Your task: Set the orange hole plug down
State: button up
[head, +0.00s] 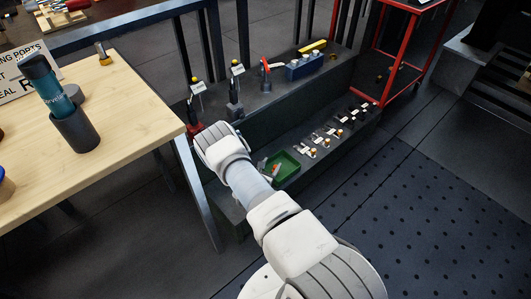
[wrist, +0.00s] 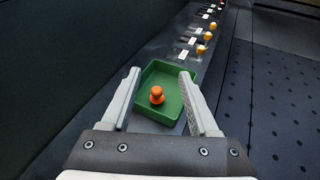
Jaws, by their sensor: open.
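The orange hole plug (wrist: 157,96) rests inside the green tray (wrist: 178,73), near the middle of its floor. In the wrist view my gripper (wrist: 160,78) is open, with one finger on each side of the tray and the plug between and beyond them, touching neither. In the head view the green tray (head: 286,169) sits on the lower dark step, beside my arm. My gripper is hidden behind my arm in the head view. An orange spot in the tray there is too small to make out clearly.
Several small orange-tipped parts with white labels (head: 313,153) line the lower step beyond the tray. The upper step holds labelled tools and a blue block (head: 304,66). A wooden table (head: 130,110) stands left, a red-framed cart (head: 388,75) behind. The floor at right is clear.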

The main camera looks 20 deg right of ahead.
jog(key=d+r+m+g+h, duration=0.2)
jog(key=r+m, duration=0.2)
jog(key=r, duration=0.6)
jog(key=d+r+m+g+h, duration=0.1)
jog(key=r+m+g, duration=0.3)
jog(key=r, duration=0.7)
jog(key=s+r+m+g+y, duration=0.1)
jog(key=s+r+m, duration=0.25)
jog(key=r, duration=0.35)
jog(key=s+r+m+g, duration=0.1)
jog(key=s+r+m, duration=0.25)
jog(key=r, duration=0.35)
jog(key=s+a+r+m+t+y, duration=0.1)
jog(key=s+a+r+m+y, duration=0.2)
jog(key=s, duration=0.5)
jog(key=s+a+r+m+t+y, duration=0.1)
jog(key=s+a+r+m+y, duration=0.3)
jog(key=s+a+r, duration=0.4)
jog(key=s+a+r+m+t+y, duration=0.1)
jog(key=s+a+r+m+y, duration=0.2)
jog(key=s+a, duration=0.6)
notch_tip(320, 180, up, 3)
jog(key=shift+s+a+r+m+t+y, duration=0.1)
jog(key=shift+s+a+m+t+y, duration=0.2)
jog(key=shift+y, duration=0.8)
jog(key=shift+w+d, duration=0.1)
jog(key=shift+w, duration=0.05)
notch_tip(320, 180, up, 26)
jog(key=p, duration=2.6)
